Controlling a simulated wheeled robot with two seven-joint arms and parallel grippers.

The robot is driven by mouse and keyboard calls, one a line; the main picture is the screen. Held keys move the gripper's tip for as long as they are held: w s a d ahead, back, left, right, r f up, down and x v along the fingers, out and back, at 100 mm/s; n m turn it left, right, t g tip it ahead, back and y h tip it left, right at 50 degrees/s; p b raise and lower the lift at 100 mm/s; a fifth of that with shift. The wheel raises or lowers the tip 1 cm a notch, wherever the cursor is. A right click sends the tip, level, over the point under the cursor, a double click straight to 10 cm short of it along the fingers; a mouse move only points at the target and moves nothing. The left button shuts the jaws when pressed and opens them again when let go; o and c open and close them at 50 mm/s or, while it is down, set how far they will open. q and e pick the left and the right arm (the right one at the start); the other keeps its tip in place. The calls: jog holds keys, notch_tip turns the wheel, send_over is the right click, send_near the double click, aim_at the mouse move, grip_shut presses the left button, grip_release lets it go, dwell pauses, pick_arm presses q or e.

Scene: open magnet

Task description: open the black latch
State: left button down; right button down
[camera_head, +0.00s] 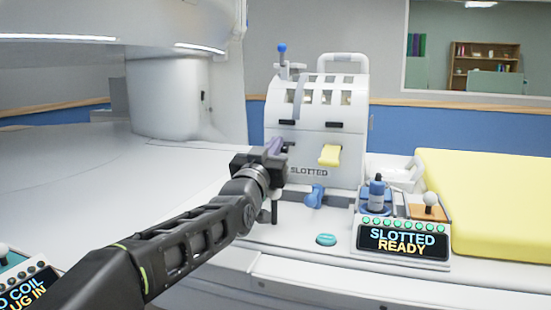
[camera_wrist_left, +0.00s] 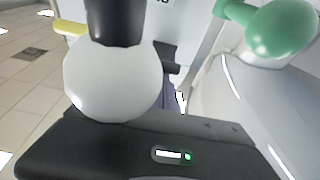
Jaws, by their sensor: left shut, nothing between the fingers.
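Two small black bars, which look like latches, sit on the front of the white housing (camera_head: 346,150): a left one (camera_head: 287,122) and a right one (camera_head: 333,124). I cannot tell which is the black latch. My left gripper (camera_head: 268,157) is shut and empty, in front of the housing's lower left, below the left bar. A purple lever (camera_head: 276,144) is close by its tip; I cannot tell if they touch. A yellow lever (camera_head: 330,154) is to the right, also in the left wrist view (camera_wrist_left: 70,28). My right gripper is out of view.
A white ball on a black stem (camera_wrist_left: 113,75) is close to the left wrist camera, with a green knob (camera_wrist_left: 283,28) at its right. A console (camera_head: 402,240) reading "SLOTTED READY" and a yellow pad (camera_head: 490,200) stand right.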

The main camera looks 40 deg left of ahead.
pick_arm(q)
jog(key=shift+f, duration=0.15)
jog(key=shift+s, duration=0.15)
jog(key=v, duration=0.7)
jog(key=shift+s, duration=0.25)
jog(key=shift+d+f, duration=0.15)
dwell(0.4)
